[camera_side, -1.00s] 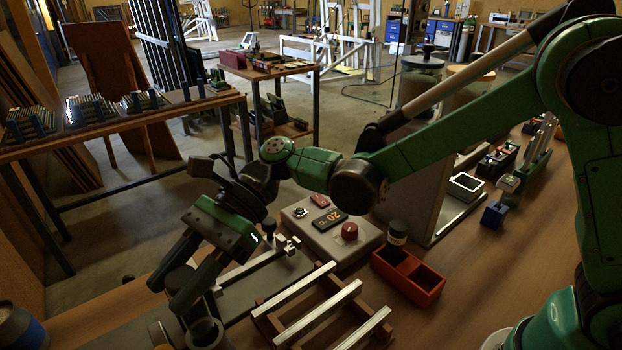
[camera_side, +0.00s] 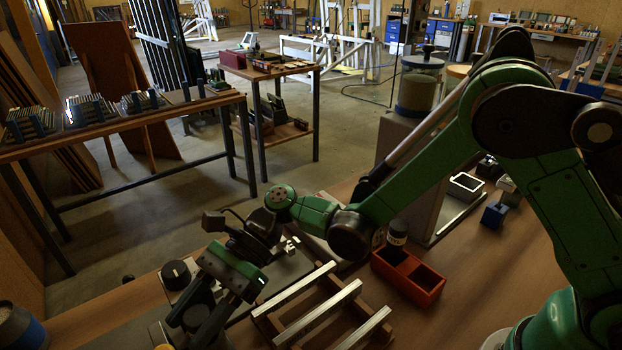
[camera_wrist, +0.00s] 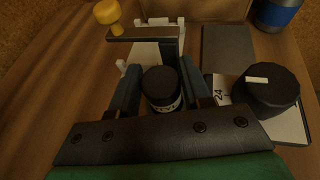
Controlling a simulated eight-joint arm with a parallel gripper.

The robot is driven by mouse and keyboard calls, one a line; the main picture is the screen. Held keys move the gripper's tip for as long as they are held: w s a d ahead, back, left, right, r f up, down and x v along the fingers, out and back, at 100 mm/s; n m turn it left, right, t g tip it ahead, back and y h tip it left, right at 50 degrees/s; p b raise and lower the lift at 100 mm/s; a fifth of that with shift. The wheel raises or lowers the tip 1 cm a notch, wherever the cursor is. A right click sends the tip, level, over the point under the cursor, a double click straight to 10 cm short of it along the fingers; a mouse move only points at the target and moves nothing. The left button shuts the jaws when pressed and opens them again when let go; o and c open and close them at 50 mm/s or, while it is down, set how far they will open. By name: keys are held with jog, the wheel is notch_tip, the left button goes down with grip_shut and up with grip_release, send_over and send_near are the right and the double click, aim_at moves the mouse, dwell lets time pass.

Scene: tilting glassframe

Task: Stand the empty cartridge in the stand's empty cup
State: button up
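The orange stand (camera_side: 408,277) sits on the bench in the side view. Its rear cup holds a dark cartridge with a pale label (camera_side: 397,232); its front cup (camera_side: 425,284) is empty. My gripper (camera_side: 187,330) is low at the bench's left, far from the stand. In the wrist view its fingers (camera_wrist: 161,78) are on either side of a dark capped cartridge with a white label (camera_wrist: 162,90). The fingers look spread as wide as before, and I see no clear grip. In the side view this cartridge is hidden by the fingers.
A black knob (camera_side: 177,275) stands on a plate just behind my gripper; it shows in the wrist view (camera_wrist: 272,90). A wooden rack with metal rails (camera_side: 318,310) lies between my gripper and the stand. A blue-banded can (camera_side: 20,328) is at far left.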

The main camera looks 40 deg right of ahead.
jog(key=shift+o, duration=1.2)
jog(key=shift+w+d+r, duration=0.15)
jog(key=shift+d, duration=0.25)
jog(key=shift+t+h, duration=0.3)
jog(key=v, duration=0.5)
jog(key=shift+w+d, duration=0.15)
jog(key=shift+d, duration=0.05)
jog(key=s+d+r+n+t+h, duration=0.1)
jog(key=d+r+n+t+h, duration=0.2)
jog(key=d+n+t+h, duration=0.4)
jog(key=d+n+h, duration=0.1)
jog(key=d+n, duration=0.1)
jog(key=d, duration=0.5)
jog(key=shift+s+t, duration=0.3)
jog(key=shift+s, duration=0.1)
jog(key=s+d+n+h, duration=0.1)
jog(key=d, duration=0.1)
jog(key=d+n+t+h, duration=0.1)
jog(key=d+n, duration=0.1)
jog(key=s+d+n+t+h, duration=0.1)
jog(key=d+n+h, duration=0.1)
jog(key=d, duration=0.1)
jog(key=shift+s+r, duration=0.1)
jog(key=shift+s, duration=0.2)
jog(key=shift+c, duration=0.4)
jog(key=shift+s+d+n+t+h, duration=0.1)
jog(key=shift+d+n+t+h, duration=0.25)
jog(key=shift+n, duration=0.15)
jog(key=shift+c, duration=0.7)
